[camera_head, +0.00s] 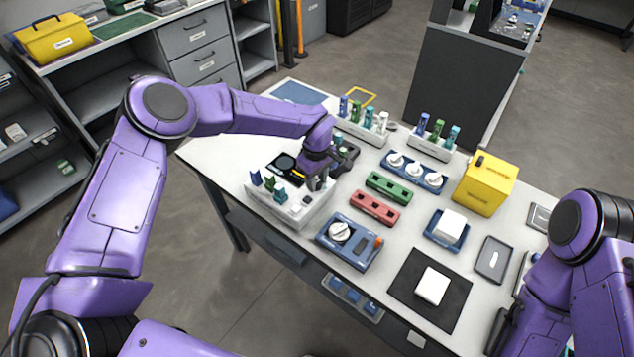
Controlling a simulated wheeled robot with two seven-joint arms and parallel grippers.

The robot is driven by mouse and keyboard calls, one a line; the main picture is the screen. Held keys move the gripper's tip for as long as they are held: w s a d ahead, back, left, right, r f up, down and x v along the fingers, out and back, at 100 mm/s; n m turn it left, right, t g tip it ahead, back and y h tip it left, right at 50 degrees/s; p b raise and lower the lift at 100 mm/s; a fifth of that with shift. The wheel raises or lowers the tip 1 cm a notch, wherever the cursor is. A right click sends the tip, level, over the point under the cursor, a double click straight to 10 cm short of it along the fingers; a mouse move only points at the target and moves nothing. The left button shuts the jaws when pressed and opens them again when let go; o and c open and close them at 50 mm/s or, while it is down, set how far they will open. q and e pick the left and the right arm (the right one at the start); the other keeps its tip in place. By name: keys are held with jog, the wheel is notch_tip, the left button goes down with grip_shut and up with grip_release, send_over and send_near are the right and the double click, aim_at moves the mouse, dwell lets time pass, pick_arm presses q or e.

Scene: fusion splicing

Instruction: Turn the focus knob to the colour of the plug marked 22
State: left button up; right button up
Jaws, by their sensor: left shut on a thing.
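My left gripper (318,182) reaches down at the right end of a white rack (300,213). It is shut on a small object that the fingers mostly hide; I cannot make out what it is. The white rack holds dark blue, green and teal plugs (268,186). A blue box (345,250) carries a white round knob (340,232) and an orange part. A blue panel (413,171) has three white knobs. Two back racks (362,132) (430,148) hold blue, green and teal plugs. The number markings are too small to read. My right gripper (502,328) is partly visible at lower right; its jaws are unclear.
A dark device with a screen (284,164) stands beside my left gripper. Green (388,187) and red (375,208) strips lie mid-table. A yellow box (486,184), a white block on a blue tray (450,226) and another on a black mat (415,305) occupy the right side.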

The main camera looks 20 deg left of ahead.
pick_arm(q)
jog(key=n+b, duration=0.1)
jog(key=n, duration=0.2)
jog(key=shift+w+f+n+b, duration=0.1)
jog(key=shift+n+b, duration=0.25)
jog(key=shift+n, duration=0.05)
jog(key=n+b, duration=0.1)
jog(key=n, duration=0.2)
jog(key=shift+n, duration=0.3)
jog(key=n+b, duration=0.1)
jog(key=n, duration=0.2)
jog(key=shift+b, duration=0.4)
jog(key=shift+n+b, duration=0.45)
jog(key=shift+n, duration=1.25)
jog(key=o, duration=1)
jog(key=shift+o, duration=0.2)
